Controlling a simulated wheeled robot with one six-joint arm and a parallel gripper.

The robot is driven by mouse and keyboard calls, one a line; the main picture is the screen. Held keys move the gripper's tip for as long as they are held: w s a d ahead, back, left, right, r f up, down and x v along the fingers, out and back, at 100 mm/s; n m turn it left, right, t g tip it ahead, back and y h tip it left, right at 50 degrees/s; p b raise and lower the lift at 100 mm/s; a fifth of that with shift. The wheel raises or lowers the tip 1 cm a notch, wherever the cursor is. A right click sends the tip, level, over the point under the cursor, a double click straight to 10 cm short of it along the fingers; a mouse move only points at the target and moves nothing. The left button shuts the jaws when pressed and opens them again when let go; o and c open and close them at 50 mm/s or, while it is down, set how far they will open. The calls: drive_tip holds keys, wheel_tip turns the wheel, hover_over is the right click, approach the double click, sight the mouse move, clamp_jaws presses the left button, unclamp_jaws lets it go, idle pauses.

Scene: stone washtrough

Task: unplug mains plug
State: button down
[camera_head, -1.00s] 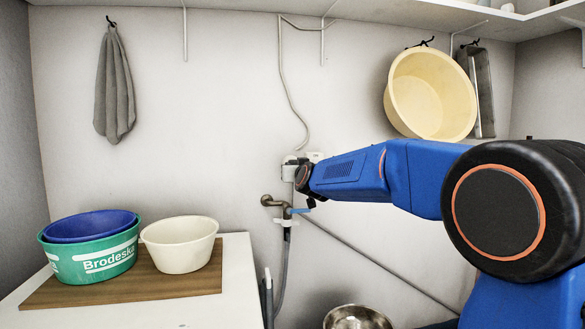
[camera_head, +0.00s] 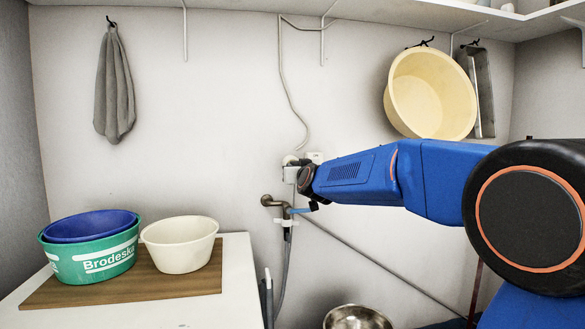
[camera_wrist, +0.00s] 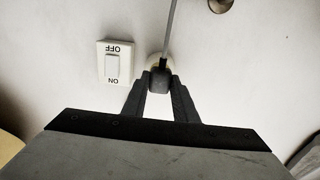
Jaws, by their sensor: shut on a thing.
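In the wrist view, the dark mains plug (camera_wrist: 160,80) sits between the two fingertips of my gripper (camera_wrist: 160,86), which is shut on it. A grey cable (camera_wrist: 172,35) runs up from the plug. A pale round socket (camera_wrist: 153,62) shows just behind the plug on the wall. I cannot tell how far the plug is in the socket. In the head view, my gripper (camera_head: 291,174) is at the wall and hides the plug. The cable (camera_head: 291,92) climbs the wall above it.
A white ON/OFF switch (camera_wrist: 113,63) is left of the plug in the wrist view. A tap (camera_head: 275,203) sits just below my gripper, with a hose (camera_head: 284,268) hanging under it. A cream basin (camera_head: 430,94) hangs at the upper right. Basins stand on the left worktop (camera_head: 238,285).

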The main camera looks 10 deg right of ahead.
drive_tip(key=shift+s, duration=1.7)
drive_tip(key=shift+s+a, duration=0.1)
